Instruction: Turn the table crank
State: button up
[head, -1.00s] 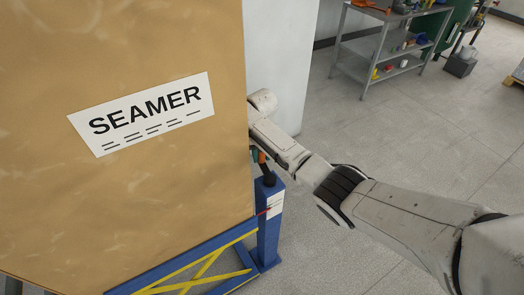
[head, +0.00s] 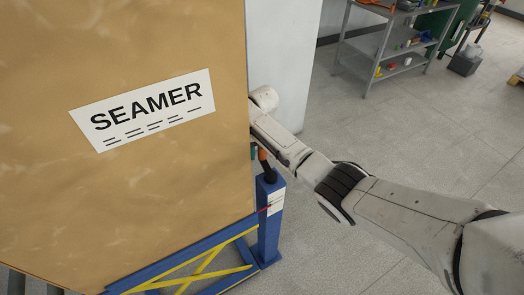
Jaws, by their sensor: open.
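A large brown carton (head: 130,190) labelled SEAMER fills the left of the head view and stands on a blue table frame (head: 205,268) with yellow cross bars. At its right corner is a blue post (head: 270,220) with a white label. A dark crank part with an orange piece (head: 263,158) shows above the post, partly hidden by the carton and my arm. My arm reaches in from the right, and its far end passes behind the carton's right edge. My gripper is hidden there, so its contact with the crank cannot be seen.
A pale wall or column (head: 285,60) stands behind the carton. A grey metal shelf table (head: 385,50) with small items is at the back right. A dark bin (head: 464,64) stands beyond it. The grey floor (head: 420,120) between is clear.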

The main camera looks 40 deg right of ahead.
notch_tip(320, 180, up, 11)
jog(key=shift+f+b, duration=0.1)
jog(key=shift+b, duration=0.2)
